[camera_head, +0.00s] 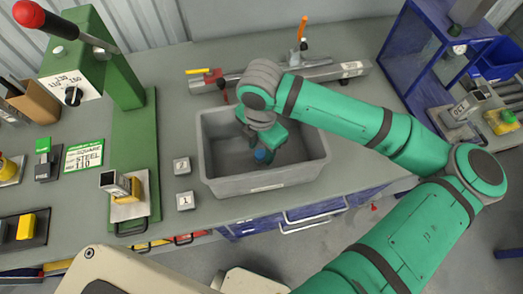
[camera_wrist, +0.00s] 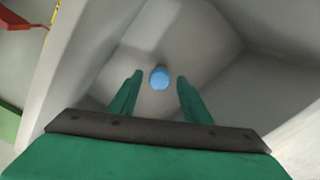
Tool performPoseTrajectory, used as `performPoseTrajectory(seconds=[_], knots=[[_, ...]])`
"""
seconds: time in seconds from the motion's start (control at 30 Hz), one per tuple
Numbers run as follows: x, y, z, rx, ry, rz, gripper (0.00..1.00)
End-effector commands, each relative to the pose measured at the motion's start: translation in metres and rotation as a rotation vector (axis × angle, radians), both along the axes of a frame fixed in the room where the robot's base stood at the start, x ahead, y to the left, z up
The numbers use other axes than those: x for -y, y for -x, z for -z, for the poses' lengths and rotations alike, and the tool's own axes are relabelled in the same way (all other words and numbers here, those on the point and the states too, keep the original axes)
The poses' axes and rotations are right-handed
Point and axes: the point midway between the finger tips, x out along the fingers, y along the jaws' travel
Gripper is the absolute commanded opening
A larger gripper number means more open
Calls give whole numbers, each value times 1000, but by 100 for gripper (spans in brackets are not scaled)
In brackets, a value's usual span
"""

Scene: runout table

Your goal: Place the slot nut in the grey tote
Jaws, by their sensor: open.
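The grey tote (camera_head: 221,181) sits on the table below my arm, and its pale inner walls (camera_wrist: 265,65) fill much of the wrist view. My gripper (camera_head: 268,163) points down inside the tote. In the wrist view its two green fingers (camera_wrist: 160,76) are apart. A small blue round piece (camera_wrist: 159,78) shows between the fingertips, with a gap on each side; it also shows in the head view (camera_head: 262,155). It appears to lie low in the tote. I cannot tell for sure that it is the slot nut. No other loose nut is clear.
A green press (camera_head: 128,140) with a red-knobbed lever stands left of the tote. Two small blocks (camera_head: 184,201) (camera_head: 182,166) sit close to the tote's left side. A long metal bar (camera_head: 335,72) lies behind it. A blue frame (camera_head: 399,60) stands right.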

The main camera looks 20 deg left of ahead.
Motion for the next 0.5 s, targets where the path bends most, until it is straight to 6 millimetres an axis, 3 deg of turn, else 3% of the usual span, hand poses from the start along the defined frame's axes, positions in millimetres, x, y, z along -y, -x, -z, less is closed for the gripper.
performPoseTrajectory(seconds=[0.3,0.5], knots=[[-1,0,-64,2,0,-1,44],[1,0,-89,0,0,2,44]])
